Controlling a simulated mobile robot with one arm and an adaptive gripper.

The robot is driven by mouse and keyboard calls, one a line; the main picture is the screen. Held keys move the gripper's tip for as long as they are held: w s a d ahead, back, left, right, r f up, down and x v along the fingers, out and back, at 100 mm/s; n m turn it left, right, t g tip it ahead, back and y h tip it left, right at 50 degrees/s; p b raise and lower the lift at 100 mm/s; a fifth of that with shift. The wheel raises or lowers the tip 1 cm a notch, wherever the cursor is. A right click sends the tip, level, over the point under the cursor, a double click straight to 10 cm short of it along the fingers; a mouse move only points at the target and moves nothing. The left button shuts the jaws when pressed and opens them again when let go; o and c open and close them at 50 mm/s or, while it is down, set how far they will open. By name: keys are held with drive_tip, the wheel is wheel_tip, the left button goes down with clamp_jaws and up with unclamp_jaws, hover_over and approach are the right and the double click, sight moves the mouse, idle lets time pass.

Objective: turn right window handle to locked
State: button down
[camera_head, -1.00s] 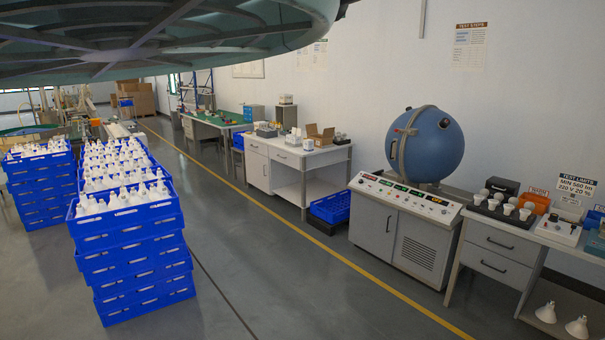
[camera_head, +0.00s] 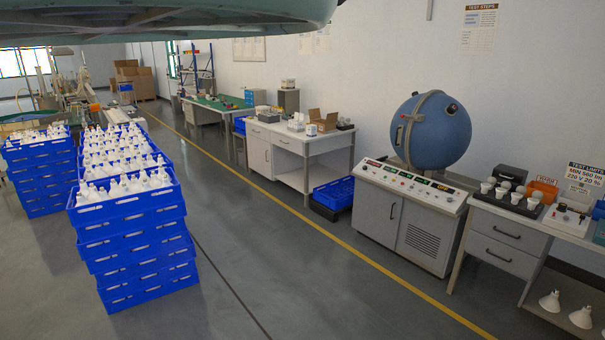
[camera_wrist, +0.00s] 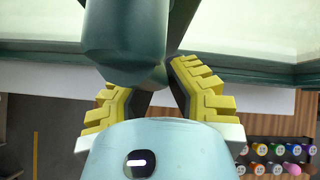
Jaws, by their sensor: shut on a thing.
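In the wrist view, a thick dark green handle (camera_wrist: 125,45) comes down from the top into the space between my fingers. I take it for the right window handle. My gripper (camera_wrist: 150,95) is shut on it, with its yellow ridged finger pads to either side; the exact contact is partly hidden behind the handle and the gripper body. A dark green window frame (camera_wrist: 250,72) with pale panes runs across the top behind it. I cannot tell whether the handle is at locked. The head view does not show my gripper or this handle.
A large round pale green structure (camera_head: 170,18) hangs across the top of the head view. Stacked blue crates (camera_head: 140,250) of white bulbs stand at left. A blue sphere (camera_head: 432,132) tops a grey cabinet. Grey floor (camera_head: 270,260) is clear between. Several coloured caps (camera_wrist: 275,152) show below the window.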

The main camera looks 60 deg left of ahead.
drive_tip(key=shift+w+f+m+t, duration=0.1)
drive_tip(key=shift+w+m+t, duration=0.3)
drive_tip(key=shift+w+t, duration=0.15)
drive_tip(key=c, duration=0.9)
unclamp_jaws()
drive_tip(key=shift+w, duration=0.1)
drive_tip(key=v, duration=1.2)
drive_tip(key=shift+d, duration=0.1)
